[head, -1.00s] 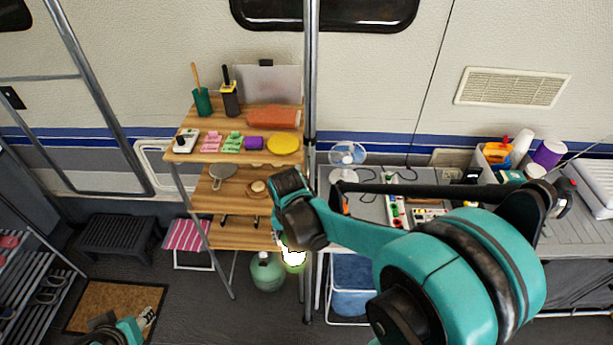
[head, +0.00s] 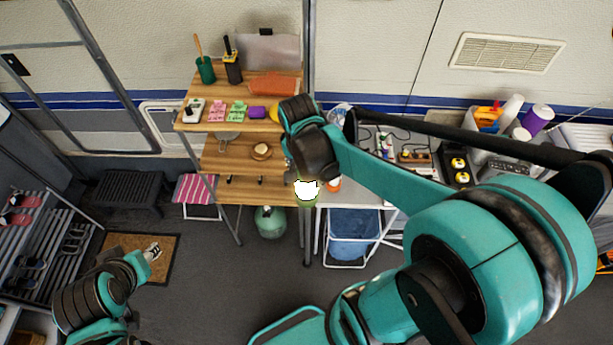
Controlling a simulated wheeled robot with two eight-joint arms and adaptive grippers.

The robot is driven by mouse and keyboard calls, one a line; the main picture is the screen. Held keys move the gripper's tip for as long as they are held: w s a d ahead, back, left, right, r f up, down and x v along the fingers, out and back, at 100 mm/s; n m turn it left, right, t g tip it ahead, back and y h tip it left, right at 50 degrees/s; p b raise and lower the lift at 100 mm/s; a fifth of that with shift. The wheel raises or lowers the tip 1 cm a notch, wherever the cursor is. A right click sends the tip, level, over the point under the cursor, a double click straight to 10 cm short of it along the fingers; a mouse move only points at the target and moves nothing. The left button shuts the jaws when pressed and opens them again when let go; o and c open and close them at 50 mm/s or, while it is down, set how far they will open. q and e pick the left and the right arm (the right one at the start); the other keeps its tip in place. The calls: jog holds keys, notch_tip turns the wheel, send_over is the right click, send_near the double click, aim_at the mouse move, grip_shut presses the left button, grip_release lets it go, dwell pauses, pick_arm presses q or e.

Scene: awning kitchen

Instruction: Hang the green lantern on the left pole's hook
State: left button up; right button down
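The green lantern (head: 307,200) glows white with a green base and hangs in the air just below my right wrist, in front of the lower shelf's right edge. My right gripper (head: 306,177) is mostly hidden behind its own wrist; the lantern moves with it, so it appears shut on the lantern's top. A grey vertical pole (head: 308,60) rises behind the wrist, which covers its middle. Only this one pole shows clearly, and I cannot make out a hook on it. My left gripper (head: 152,252) is low at the left over the doormat, far from the lantern; its opening is unclear.
A wooden shelf unit (head: 190,127) with small items stands left of the pole. A grey table (head: 367,193) with electrical items is at right. A green gas bottle (head: 270,221) stands below the shelves. A shoe rack (head: 22,240) is at left. The middle floor is clear.

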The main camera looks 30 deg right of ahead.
jog(key=w+d+f+b, duration=0.1)
jog(key=w+d+b, duration=0.1)
jog(key=w+d, duration=0.2)
jog(key=shift+w+d+f+b, duration=0.3)
jog(key=shift+w+f+b, duration=0.1)
jog(key=shift+w, duration=1.35)
